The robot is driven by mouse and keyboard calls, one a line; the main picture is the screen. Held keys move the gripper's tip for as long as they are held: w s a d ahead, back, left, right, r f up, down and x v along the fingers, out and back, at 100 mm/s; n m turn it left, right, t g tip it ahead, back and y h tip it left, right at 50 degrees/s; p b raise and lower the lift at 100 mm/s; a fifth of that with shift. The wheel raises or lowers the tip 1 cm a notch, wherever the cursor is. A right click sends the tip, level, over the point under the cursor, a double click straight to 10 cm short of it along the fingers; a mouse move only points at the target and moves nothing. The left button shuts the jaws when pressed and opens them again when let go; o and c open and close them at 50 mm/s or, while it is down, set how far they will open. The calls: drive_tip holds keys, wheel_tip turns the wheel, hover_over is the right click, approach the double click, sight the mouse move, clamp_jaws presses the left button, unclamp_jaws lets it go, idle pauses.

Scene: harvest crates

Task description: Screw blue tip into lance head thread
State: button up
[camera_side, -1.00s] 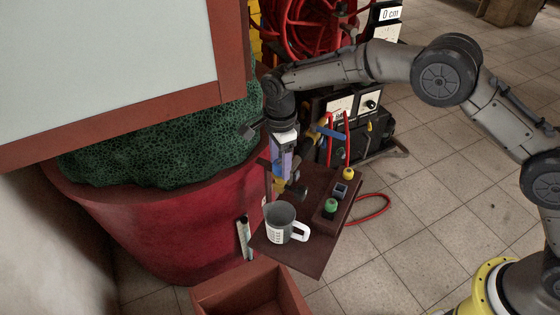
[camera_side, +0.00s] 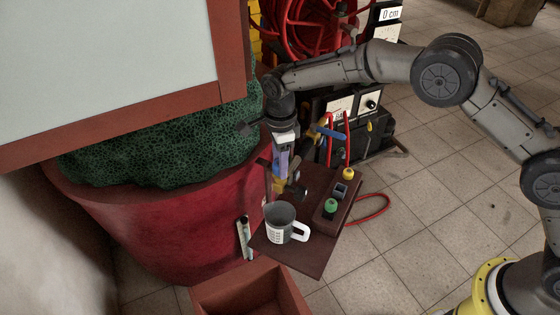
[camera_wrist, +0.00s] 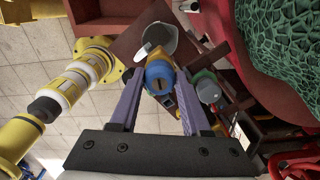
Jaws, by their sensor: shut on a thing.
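My gripper (camera_side: 281,172) points down over the back left of the small brown table. In the wrist view, its purple fingers (camera_wrist: 161,80) are closed on the round blue tip (camera_wrist: 158,70), which has a slot-like mark on its end face. In the side view, the tip is hidden by the fingers and wrist. Beneath the fingers are a yellowish part and a dark round part (camera_side: 299,193), perhaps the lance head. I cannot tell whether the blue tip touches or sits in a thread.
A grey-white mug (camera_side: 280,222) stands on the brown table (camera_side: 295,260). A rack beside it holds a green tip (camera_side: 331,205) and a yellow tip (camera_side: 348,174), with a square socket (camera_side: 341,189) between. A large red tub (camera_side: 160,230) stands close left.

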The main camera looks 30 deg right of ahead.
drive_tip(key=shift+m, duration=0.8)
drive_tip(key=shift+s, duration=0.1)
drive_tip(key=shift+m, duration=0.9)
drive_tip(key=shift+m, duration=0.8)
drive_tip(key=shift+f+m, duration=0.1)
drive_tip(key=shift+m, duration=0.8)
